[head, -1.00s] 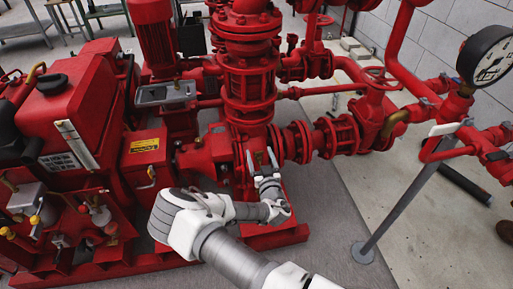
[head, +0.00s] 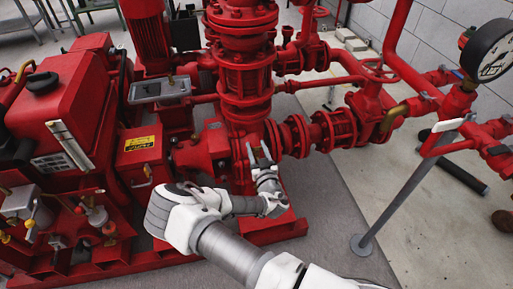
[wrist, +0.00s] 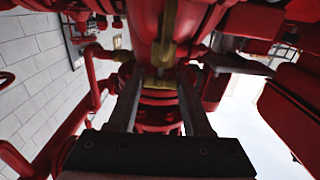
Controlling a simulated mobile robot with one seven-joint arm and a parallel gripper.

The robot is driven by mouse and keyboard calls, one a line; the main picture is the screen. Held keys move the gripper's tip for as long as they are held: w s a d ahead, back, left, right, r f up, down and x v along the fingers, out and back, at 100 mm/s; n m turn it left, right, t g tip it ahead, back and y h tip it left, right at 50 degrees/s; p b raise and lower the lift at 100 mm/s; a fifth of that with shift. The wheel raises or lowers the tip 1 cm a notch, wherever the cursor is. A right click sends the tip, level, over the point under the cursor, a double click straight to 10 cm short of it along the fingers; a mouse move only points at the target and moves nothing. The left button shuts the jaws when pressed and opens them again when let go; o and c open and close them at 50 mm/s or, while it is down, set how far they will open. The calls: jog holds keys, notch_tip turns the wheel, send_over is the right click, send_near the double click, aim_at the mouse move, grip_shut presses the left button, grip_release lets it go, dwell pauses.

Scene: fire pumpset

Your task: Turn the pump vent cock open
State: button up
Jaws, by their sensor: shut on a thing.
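The pump vent cock is a small brass fitting (wrist: 158,80) on the red pump casing (head: 218,140). In the wrist view it sits between my fingertips, with a brass stem or lever rising beyond them. My gripper (head: 259,153) is at the casing's front right side, below the tall flanged column. It is shut on the cock; its two long fingers also show in the wrist view (wrist: 158,73). In the head view the fingers and shadow largely hide the cock, so its handle angle cannot be told there.
A flanged pipe (head: 325,133) runs right from the pump to a red valve (head: 372,105). A pressure gauge (head: 488,50) and a grey stand post (head: 415,185) are at the right. The red engine (head: 70,105) is at the left. Bare floor lies right of the pump base.

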grip_shut()
